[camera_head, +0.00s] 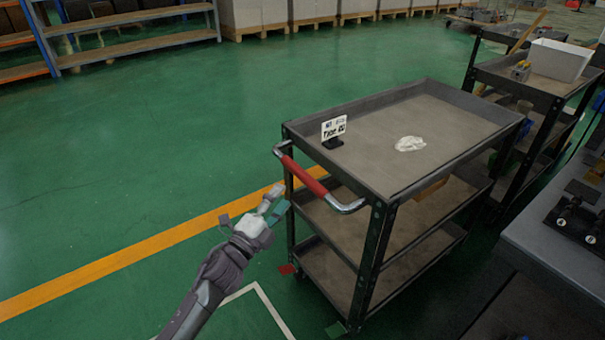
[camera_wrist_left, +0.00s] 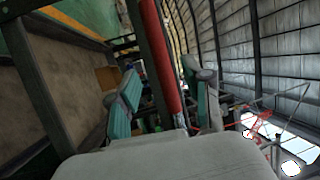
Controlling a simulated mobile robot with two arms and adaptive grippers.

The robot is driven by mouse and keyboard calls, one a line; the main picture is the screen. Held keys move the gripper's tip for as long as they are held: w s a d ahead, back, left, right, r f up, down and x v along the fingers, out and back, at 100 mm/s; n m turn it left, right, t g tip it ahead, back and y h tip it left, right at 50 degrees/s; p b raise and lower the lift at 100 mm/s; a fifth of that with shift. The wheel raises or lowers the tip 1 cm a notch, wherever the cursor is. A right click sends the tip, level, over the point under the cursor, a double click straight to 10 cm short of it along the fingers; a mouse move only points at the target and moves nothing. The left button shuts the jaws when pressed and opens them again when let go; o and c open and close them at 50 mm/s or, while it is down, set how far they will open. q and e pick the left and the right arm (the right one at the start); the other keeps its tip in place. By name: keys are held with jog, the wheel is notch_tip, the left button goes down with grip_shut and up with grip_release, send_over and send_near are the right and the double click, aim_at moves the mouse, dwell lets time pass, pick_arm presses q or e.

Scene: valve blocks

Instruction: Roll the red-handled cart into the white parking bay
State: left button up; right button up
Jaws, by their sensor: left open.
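The cart (camera_head: 385,165) is a dark metal trolley with three grey-brown shelves, standing upright on the green floor. Its red handle (camera_head: 310,177) sticks out from the near left end of the top shelf. My left gripper (camera_head: 268,203) is open, close to the left of and below the handle in the head view. In the left wrist view the red handle (camera_wrist_left: 163,60) crosses between the teal fingers of the open left gripper (camera_wrist_left: 163,95); I cannot tell whether they touch it. White floor lines (camera_head: 270,306) of the parking bay show below my left arm. The right gripper is not in view.
A small sign (camera_head: 334,127) and a crumpled white cloth (camera_head: 410,144) sit on the cart's top. Another cart with a white bin (camera_head: 560,60) stands behind right. A dark workbench (camera_head: 560,245) is close on the right. Open floor with a yellow line (camera_head: 120,258) lies left.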

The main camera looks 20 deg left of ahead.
aim_at(300, 174)
pick_arm(q)
jog(key=x, duration=0.9)
jog(key=shift+w+f, duration=0.1)
jog(key=shift+w, duration=0.1)
jog(key=shift+w+b, duration=0.3)
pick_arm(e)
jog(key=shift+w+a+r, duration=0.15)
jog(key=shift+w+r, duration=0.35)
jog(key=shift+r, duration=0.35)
pick_arm(q)
jog(key=shift+c, duration=0.2)
jog(key=c, duration=0.8)
grip_shut()
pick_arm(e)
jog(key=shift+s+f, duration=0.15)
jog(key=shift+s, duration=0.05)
